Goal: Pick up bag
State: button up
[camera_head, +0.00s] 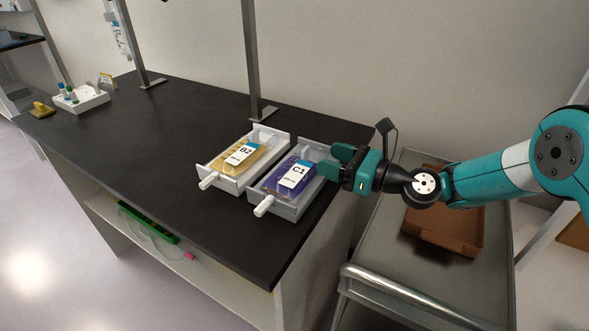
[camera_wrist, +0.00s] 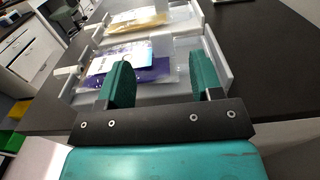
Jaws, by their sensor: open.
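A purple bag labelled C1 (camera_head: 290,175) lies in a white tray (camera_head: 291,209) near the right end of the black bench. A yellow bag labelled B2 (camera_head: 240,155) lies in a second white tray (camera_head: 236,186) just left of it. My gripper (camera_head: 338,163) is at the right side of the C1 tray, fingers pointing at the bag. In the wrist view my gripper (camera_wrist: 163,84) is open, its two green fingers apart with nothing gripped. The purple bag (camera_wrist: 120,72) shows beyond and partly behind the left finger. The yellow bag (camera_wrist: 138,22) is farther off.
A metal cart (camera_head: 385,284) with a brown tray (camera_head: 446,231) stands right of the bench, under my arm. A metal post (camera_head: 252,60) rises behind the trays. A white rack with tubes (camera_head: 82,100) stands far left. The middle of the black bench (camera_head: 150,135) is clear.

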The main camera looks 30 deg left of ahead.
aim_at(308, 149)
jog(key=a, duration=0.1)
jog(key=a+p, duration=0.1)
jog(key=a, duration=0.3)
jog(key=shift+w+a+r, duration=0.1)
jog(key=shift+w+r, duration=0.05)
jog(key=shift+w, duration=0.1)
jog(key=shift+c, duration=0.4)
jog(key=c, duration=1)
